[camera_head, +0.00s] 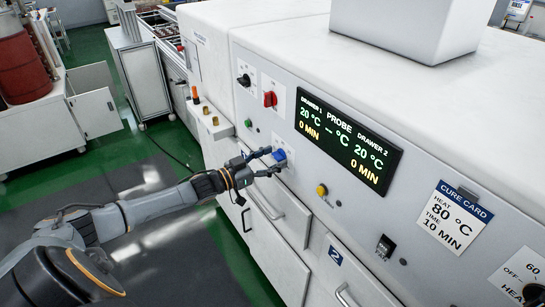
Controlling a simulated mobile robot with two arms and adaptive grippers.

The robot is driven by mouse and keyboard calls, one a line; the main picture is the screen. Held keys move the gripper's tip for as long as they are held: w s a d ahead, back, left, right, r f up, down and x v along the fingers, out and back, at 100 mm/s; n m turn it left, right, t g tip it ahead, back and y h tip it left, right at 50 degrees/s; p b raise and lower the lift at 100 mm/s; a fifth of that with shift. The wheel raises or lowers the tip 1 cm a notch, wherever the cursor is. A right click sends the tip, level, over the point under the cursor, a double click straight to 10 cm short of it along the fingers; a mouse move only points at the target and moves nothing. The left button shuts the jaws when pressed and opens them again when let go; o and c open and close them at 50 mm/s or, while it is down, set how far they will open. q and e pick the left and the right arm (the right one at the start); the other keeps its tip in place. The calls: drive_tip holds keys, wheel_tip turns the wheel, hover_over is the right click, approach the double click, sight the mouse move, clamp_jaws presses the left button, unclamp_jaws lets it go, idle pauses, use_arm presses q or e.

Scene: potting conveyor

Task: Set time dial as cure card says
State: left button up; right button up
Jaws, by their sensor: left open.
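The cure card (455,217) on the panel reads heat 80 °C, time 10 min. The black display (347,140) shows 20 °C and 0 MIN for drawer 1 and drawer 2, and a dash for the probe. A blue knob (279,155) sits below and left of the display. My left gripper (273,160) is open, with its fingertips at the blue knob, one above and one below; I cannot tell whether they touch it. A black dial (534,293) marked OFF and 60 is partly cut off at the lower right. My right gripper is not in view.
A black knob (244,80) and a red knob (269,99) are higher left on the panel. A yellow button (322,190) and a black switch (385,247) are lower right. Drawer handles (262,203) stick out below my left gripper. A white box (406,26) stands on top.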

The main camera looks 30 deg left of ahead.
use_arm(q)
drive_tip(key=shift+w+d, duration=0.1)
drive_tip(key=shift+w, duration=0.1)
drive_tip(key=c, duration=1.2)
drive_tip(key=shift+o, duration=0.2)
drive_tip(key=m+b, duration=0.1)
drive_tip(key=m, duration=0.4)
drive_tip(key=shift+f, duration=0.1)
drive_tip(key=shift+s+d+m+b, duration=0.1)
drive_tip(key=shift+m+b, duration=0.65)
drive_tip(key=shift+m, duration=1.35)
